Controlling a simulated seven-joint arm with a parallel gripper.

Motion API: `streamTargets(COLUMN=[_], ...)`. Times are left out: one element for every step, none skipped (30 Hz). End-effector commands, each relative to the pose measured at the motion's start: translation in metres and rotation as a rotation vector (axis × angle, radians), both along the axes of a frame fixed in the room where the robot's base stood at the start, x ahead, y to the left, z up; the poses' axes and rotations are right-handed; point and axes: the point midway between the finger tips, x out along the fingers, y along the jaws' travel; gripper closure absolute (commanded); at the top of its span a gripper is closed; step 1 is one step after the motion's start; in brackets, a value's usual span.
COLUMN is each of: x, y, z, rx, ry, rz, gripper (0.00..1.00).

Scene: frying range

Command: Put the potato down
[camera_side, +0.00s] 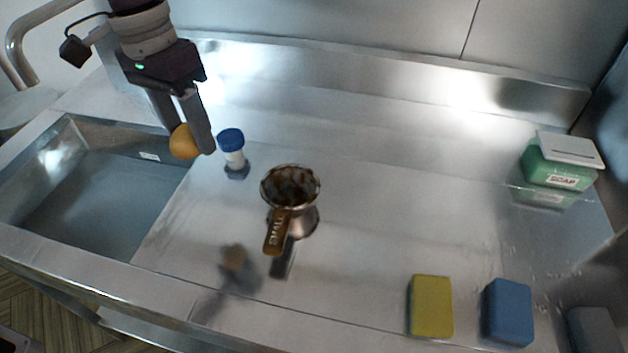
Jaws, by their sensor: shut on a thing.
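The potato (184,143) is a small round yellow-orange thing at the upper left of the side view. My gripper (190,145) points down and is shut on it, with one finger partly in front of it. The potato appears to be in the air near the right edge of the sink basin, left of the blue-capped bottle. Its exact height above the steel counter (370,240) is hard to tell. A blurred dark and orange patch on the counter at lower left looks like a reflection of my gripper and the potato.
A sink basin (100,205) lies at left. A white bottle with a blue cap (232,150) and a metal pot with a brown handle (290,200) stand mid-left. A yellow sponge (431,306), a blue sponge (508,312) and a green soap container (556,165) are at right. Centre-right counter is clear.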

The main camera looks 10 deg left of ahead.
Motion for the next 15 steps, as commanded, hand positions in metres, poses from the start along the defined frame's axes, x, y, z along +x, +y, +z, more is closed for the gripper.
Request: streamTargets(x=[-0.007,-0.012,-0.02,-0.026,-0.032,-0.041,-0.047,-0.053,-0.061,-0.066,-0.07,-0.077,-0.081,-0.084,-0.09], y=[-0.036,-0.056,-0.08,-0.097,-0.112,-0.129,-0.141,-0.151,-0.163,-0.171,-0.177,-0.186,-0.191,-0.196,-0.203], z=[-0.001,-0.001,-0.002,-0.002,-0.002,-0.003,-0.003,-0.003,-0.004,-0.004,-0.004,-0.005,-0.005,-0.005,-0.005], rx=[-0.001,0.0,0.002,0.004,0.005,0.006,0.007,0.008,0.009,0.01,0.01,0.01,0.01,0.01,0.011], ry=[0.0,0.001,0.003,0.002,0.001,0.002,0.002,0.002,0.001,0.001,0.0,0.0,-0.001,-0.002,-0.001], rz=[-0.015,-0.015,-0.014,-0.013,-0.011,-0.01,-0.01,-0.01,-0.009,-0.008,-0.007,-0.008,-0.007,-0.007,-0.008], gripper=[0.94,0.94,0.94,0.94,0.94,0.94,0.94,0.94,0.94,0.94,0.94,0.94,0.94,0.94,0.94])
